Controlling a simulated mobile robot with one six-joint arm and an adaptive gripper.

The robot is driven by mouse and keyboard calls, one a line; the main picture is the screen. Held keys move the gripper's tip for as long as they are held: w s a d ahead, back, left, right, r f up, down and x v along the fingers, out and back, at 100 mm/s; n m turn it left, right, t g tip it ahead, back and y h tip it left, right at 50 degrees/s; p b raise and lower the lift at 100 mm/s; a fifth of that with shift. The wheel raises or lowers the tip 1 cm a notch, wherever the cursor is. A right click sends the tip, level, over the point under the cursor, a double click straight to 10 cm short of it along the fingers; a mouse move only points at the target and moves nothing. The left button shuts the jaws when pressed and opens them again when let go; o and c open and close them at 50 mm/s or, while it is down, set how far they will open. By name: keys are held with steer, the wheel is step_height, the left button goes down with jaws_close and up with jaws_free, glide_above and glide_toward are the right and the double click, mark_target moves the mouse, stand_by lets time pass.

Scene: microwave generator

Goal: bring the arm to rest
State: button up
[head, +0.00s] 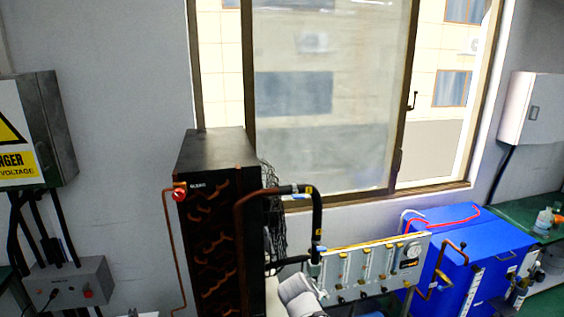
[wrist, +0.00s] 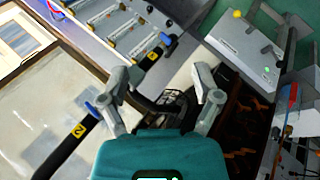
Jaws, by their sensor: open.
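My gripper (wrist: 163,82) shows in the wrist view with its two grey fingers spread wide apart and nothing held between them. Its teal body fills the bottom middle of that view. Black hoses with yellow number tags and a black wire basket or bundle lie behind the fingers; I cannot tell how far away. In the head view a pale grey part of my arm shows at the bottom edge, in front of the flowmeter panel's left end. The gripper's fingers cannot be made out there.
A tall black cabinet with copper pipes (head: 212,228) stands left of centre. The flowmeter panel (head: 375,267) and a blue box (head: 470,250) are to its right. A grey control box (head: 70,284) is at lower left. The window (head: 330,100) is behind.

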steer(key=s+d+f+m+g+y+b, duration=0.2)
steer(key=s+d+f+m+b, duration=0.1)
steer(key=f, duration=0.3)
steer(key=s+d+f+m+g+y+b, duration=0.2)
steer(key=s+d+f+m+g+b, duration=0.1)
steer(key=s+f+m+b, duration=0.1)
step_height(320, 180, down, 2)
steer(key=shift+s+d+m+g+y, duration=0.3)
steer(key=shift+s+d, duration=0.1)
steer(key=shift+s, duration=0.05)
stand_by(1.4)
steer(key=c, duration=0.3)
steer(key=shift+c, duration=0.2)
steer(key=shift+d, duration=0.1)
